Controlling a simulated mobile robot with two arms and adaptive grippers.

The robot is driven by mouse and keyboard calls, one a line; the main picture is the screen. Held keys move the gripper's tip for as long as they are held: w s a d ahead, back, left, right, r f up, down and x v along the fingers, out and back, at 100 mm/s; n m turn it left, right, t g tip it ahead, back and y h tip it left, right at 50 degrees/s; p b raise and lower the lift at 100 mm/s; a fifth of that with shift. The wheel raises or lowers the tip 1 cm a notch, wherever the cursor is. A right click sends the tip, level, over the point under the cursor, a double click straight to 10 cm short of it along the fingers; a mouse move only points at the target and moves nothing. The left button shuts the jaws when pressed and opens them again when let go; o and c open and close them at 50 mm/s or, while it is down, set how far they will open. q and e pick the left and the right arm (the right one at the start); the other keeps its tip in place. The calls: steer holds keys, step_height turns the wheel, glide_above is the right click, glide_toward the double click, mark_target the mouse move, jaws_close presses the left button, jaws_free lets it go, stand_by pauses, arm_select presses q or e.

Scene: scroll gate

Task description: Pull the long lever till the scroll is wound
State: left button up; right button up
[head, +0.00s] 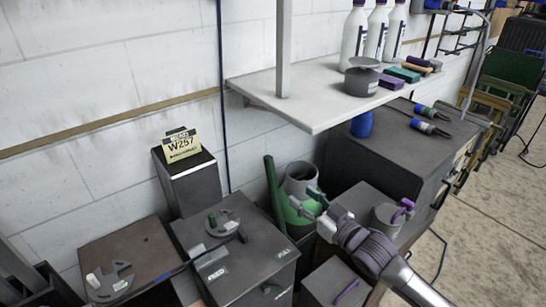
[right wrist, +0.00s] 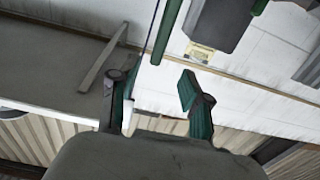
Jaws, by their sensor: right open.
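A dark box (head: 235,262) with FEED and PULL labels stands at the lower middle of the head view. A disc with a small green peg (head: 212,219) is on its top. A thin dark rod (head: 186,267) slants across its left side. A long dark green bar (head: 272,190) stands tilted behind the box's right side; a green bar also shows in the right wrist view (right wrist: 167,30). I cannot tell which is the long lever. My right gripper (head: 304,199) is open and empty, right of the green bar. My left gripper is out of view. No scroll is clearly recognizable.
A white shelf (head: 310,108) with bottles (head: 353,35) and a grey pot (head: 361,78) overhangs behind. A grey-green cylinder (head: 300,180) is beside my right gripper. A dark post with a W257 sign (head: 182,146) stands at the wall. Open floor (head: 485,235) lies right.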

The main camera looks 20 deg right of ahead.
mark_target(273, 173)
steer(key=p+x, duration=0.2)
steer(key=x, duration=1)
steer(key=shift+a+r, duration=0.1)
steer(key=shift+r, duration=0.05)
steer(key=shift+w+a, duration=0.2)
steer(key=shift+w, duration=0.35)
jaws_close()
